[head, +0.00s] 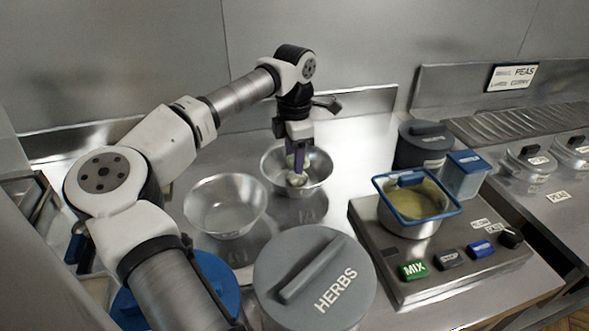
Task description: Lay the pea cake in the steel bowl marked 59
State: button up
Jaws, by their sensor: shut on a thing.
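My gripper (298,169) points down into the farther steel bowl (324,183), its purple fingers below the rim. It is shut on a small pale-green lump, apparently the pea cake (297,180), held low inside this bowl. Whether the cake touches the bowl's bottom I cannot tell. A second steel bowl (205,208) stands nearer and to the left, and looks empty. No number is readable on either bowl, so I cannot tell which is marked 59.
A grey-lidded HERBS tub (315,270) stands in front. A blue lid (205,275) is beside it. On the right, a mixing unit (440,275) holds a pot with a blue-rimmed frame (417,195). A dark lidded pot (423,145) and blue container (465,175) stand behind.

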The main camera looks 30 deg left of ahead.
jog(key=shift+f, duration=1.05)
jog(key=shift+b, duration=0.3)
jog(key=shift+f, duration=0.35)
jog(key=o, duration=0.8)
notch_tip(320, 180, up, 13)
jog(key=shift+f+b, duration=0.15)
jog(key=shift+b, duration=0.4)
